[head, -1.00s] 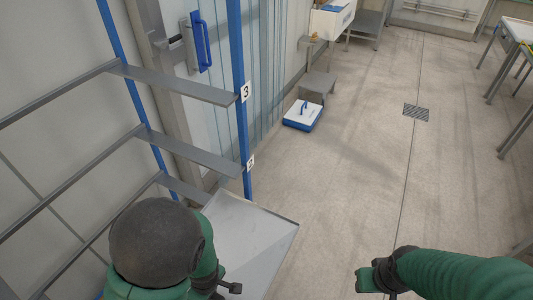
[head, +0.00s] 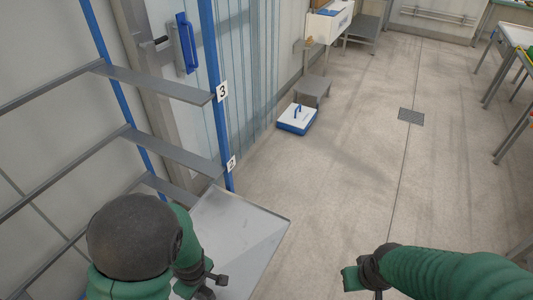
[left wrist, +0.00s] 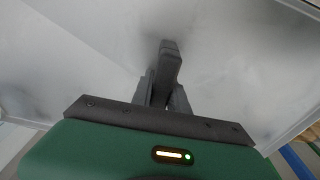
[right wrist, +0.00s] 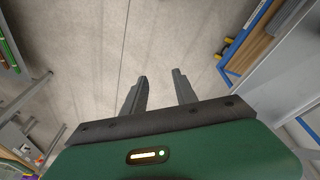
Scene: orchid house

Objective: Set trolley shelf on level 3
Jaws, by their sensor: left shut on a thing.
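The trolley has blue posts (head: 212,60) and grey cross rails at several heights. A label with a 3 (head: 222,91) is on the near post at the upper rail (head: 160,84); a lower label (head: 231,163), too small to read surely, is at the rail below. The grey metal shelf (head: 248,228) is low beside the near post, partly hidden by my left arm. My left gripper (head: 212,284) is at the shelf. In the left wrist view its fingers are shut on a dark grip (left wrist: 169,60) against the pale shelf (left wrist: 235,55). My right gripper (right wrist: 160,76) is open and empty.
A door with a blue handle (head: 186,43) and clear strips is behind the trolley. A blue-white case (head: 297,119) and a grey step stool (head: 312,87) stand on the floor. Tables stand at the right. The middle floor around the drain (head: 411,115) is clear.

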